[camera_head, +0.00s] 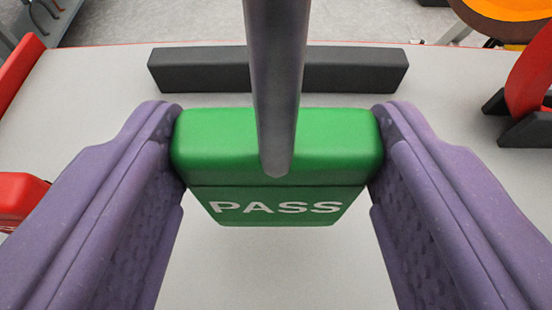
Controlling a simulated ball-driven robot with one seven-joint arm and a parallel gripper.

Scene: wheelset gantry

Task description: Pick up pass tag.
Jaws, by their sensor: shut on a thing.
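The pass tag (212,150) is a green block with rounded edges and white letters reading PASS on its lower face. It sits between the two purple fingers of my gripper (277,152), which touch its left and right ends. My gripper is shut on it. A grey rod in front hides part of the tag's top middle. The view from above does not clearly show whether the tag touches the surface below.
A dark grey bar (350,68) lies on the light grey tabletop (90,85) just beyond the tag. A red part on a dark stand (522,130) is at the right. Red parts (18,192) are at the left edge. An orange and yellow round thing (505,15) is at the top right.

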